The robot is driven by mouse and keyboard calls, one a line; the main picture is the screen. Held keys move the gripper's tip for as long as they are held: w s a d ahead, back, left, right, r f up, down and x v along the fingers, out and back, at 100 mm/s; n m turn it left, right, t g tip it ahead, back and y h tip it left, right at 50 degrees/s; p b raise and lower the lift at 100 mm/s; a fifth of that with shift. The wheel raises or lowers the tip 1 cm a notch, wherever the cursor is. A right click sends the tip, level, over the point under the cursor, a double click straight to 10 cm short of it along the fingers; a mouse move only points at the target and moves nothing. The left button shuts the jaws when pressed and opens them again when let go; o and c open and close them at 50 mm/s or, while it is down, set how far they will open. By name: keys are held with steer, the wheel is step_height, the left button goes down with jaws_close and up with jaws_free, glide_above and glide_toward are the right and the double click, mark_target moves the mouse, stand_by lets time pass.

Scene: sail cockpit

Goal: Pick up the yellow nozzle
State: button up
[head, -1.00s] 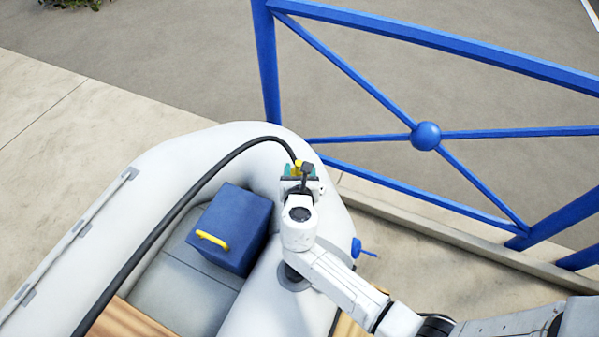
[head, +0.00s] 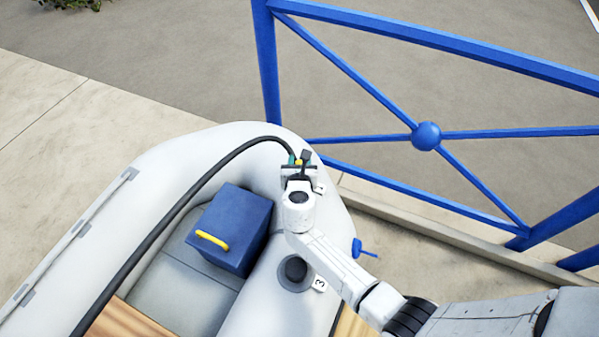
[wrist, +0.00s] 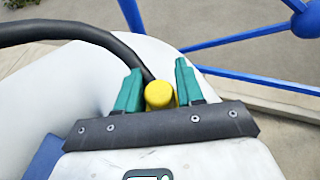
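The yellow nozzle (wrist: 159,95) is on the end of a black hose (wrist: 75,33) and sits between the two green fingers of my gripper (wrist: 158,84) in the wrist view. The fingers are spread apart. The nozzle lies closer to the left finger, with a gap on its right; whether it touches the left finger I cannot tell. In the head view, my gripper (head: 299,160) is over the front end of the white boat, and only a small bit of yellow nozzle (head: 298,162) shows there.
The white inflatable boat (head: 172,165) lies below the arm. A blue box (head: 228,229) with a yellow handle sits inside it. The black hose (head: 160,225) runs along the boat. A blue railing (head: 425,135) stands close behind and to the right. A blue valve (head: 357,247) sticks out at the boat's right side.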

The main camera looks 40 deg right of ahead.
jaws_close()
steer(key=shift+r, duration=0.15)
